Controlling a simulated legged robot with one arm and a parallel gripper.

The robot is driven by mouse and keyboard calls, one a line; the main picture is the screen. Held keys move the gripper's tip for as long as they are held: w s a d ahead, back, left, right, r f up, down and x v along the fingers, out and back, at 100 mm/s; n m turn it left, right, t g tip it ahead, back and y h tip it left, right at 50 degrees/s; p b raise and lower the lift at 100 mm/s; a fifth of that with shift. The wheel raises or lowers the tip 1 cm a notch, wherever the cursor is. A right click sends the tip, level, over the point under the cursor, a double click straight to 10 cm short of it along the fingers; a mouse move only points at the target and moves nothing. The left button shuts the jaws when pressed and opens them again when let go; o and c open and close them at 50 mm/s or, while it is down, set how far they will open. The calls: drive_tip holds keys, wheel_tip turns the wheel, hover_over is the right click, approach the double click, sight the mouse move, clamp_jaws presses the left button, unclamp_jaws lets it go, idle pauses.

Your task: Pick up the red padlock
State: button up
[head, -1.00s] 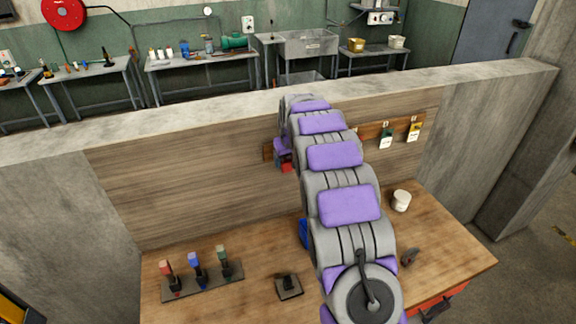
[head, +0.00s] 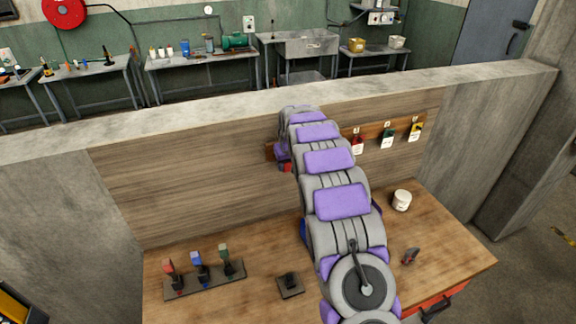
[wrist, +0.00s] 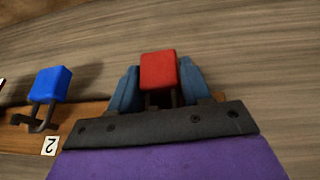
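The red padlock (wrist: 158,72) is between the two blue fingers of my gripper (wrist: 160,85) in the wrist view. The fingers flank its body closely, with little or no gap. Whether they press on it cannot be told. Part of its dark shackle shows below the body. In the head view, a small red patch of the padlock (head: 287,168) shows beside my purple gripper (head: 282,153) at the wooden back panel. My arm hides much of that area.
A blue padlock (wrist: 50,85) is on the wooden rack by tag 2, left in the wrist view. Tags in red, green and yellow hang on the rack (head: 373,137). The workbench (head: 230,300) holds a row of coloured switches (head: 205,279), a white cup (head: 402,200) and small tools.

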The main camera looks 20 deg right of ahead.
drive_tip(key=c, duration=0.3)
drive_tip(key=shift+d, duration=0.25)
drive_tip(key=shift+c, duration=1.2)
